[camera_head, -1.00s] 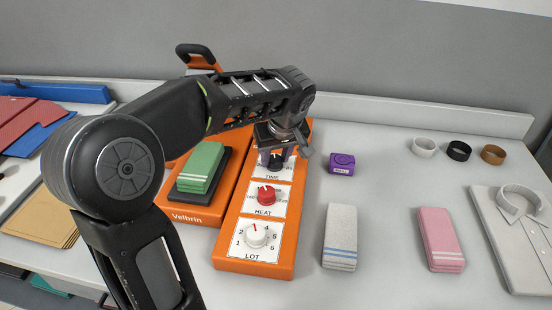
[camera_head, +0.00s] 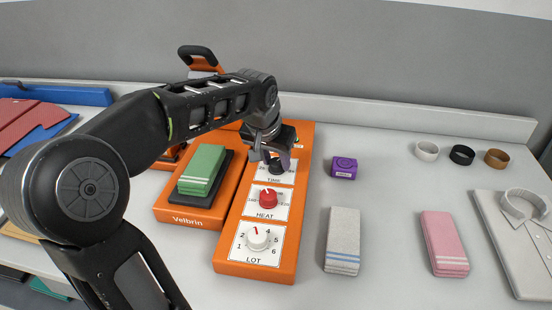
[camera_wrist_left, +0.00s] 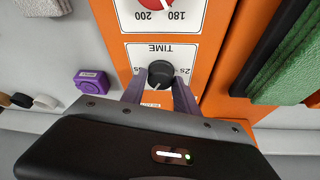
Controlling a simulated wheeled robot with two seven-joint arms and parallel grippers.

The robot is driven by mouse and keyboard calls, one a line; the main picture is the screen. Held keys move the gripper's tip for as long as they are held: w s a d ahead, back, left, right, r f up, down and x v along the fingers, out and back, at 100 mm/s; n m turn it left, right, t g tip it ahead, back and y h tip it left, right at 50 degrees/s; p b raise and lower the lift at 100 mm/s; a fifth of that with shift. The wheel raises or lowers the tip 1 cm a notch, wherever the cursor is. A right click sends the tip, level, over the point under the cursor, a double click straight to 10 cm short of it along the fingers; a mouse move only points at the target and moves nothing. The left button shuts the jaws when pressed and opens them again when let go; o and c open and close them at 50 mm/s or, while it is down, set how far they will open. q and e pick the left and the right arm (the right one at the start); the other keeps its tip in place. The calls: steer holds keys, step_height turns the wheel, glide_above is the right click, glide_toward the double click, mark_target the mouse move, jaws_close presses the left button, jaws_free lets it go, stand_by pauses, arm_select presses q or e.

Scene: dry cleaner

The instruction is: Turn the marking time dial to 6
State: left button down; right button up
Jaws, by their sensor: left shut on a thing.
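The orange control panel (camera_head: 223,254) carries a column of dials. The black TIME dial (camera_head: 276,165) is the farthest of the three visible, above the red HEAT dial (camera_head: 268,198) and the white LOT dial (camera_head: 256,239). In the left wrist view the TIME dial (camera_wrist_left: 160,71) sits between the two purple-grey fingers of my left gripper (camera_wrist_left: 160,88), which is shut on it. In the head view my left gripper (camera_head: 275,158) reaches down over the dial and partly hides its scale. My right gripper is not in view.
Left of the panel is an orange press marked Velbrin (camera_head: 187,218) with green folded cloth (camera_head: 202,168). A purple block (camera_head: 344,167), grey cloth (camera_head: 342,240) and pink cloth (camera_head: 444,242) lie to the right. The counter between them is clear.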

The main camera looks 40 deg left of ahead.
mark_target(271, 179)
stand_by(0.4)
arm_select(q)
steer(key=c, duration=0.9)
jaws_free()
steer(key=shift+v, duration=3.9)
